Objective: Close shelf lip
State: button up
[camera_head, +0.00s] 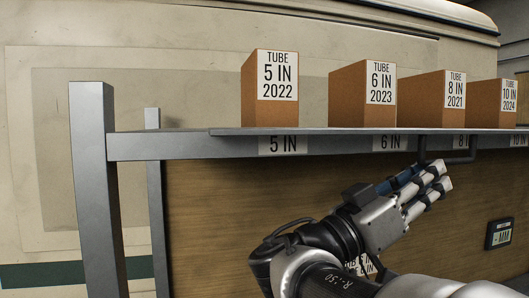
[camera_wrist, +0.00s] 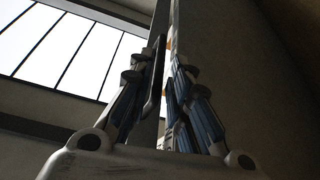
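The grey shelf (camera_head: 180,146) runs across the head view. A thin grey flap (camera_head: 310,131), which looks like the lip, lies about level along its front and stands out over the label strip. A dark bent handle (camera_head: 462,157) hangs below it at the right. My gripper (camera_head: 440,180) is just below and left of this handle, its fingers pointing up and right. In the wrist view my gripper (camera_wrist: 158,65) has its fingers apart, with a dark bar (camera_wrist: 156,75), likely the handle, between them. A gap shows on its right side; contact with the left finger is unclear.
Several brown tube boxes (camera_head: 270,110) stand on the shelf above the flap. A grey upright post (camera_head: 97,190) is at the left. A wooden panel (camera_head: 210,220) lies behind my arm, with a small dark display (camera_head: 499,233) at the right. Space left of my gripper is free.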

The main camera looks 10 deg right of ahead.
aim_at(452, 161)
jog(key=p+x, duration=0.1)
jog(key=x, duration=0.6)
jog(key=shift+d+r, duration=0.1)
jog(key=shift+c, duration=0.4)
grip_shut()
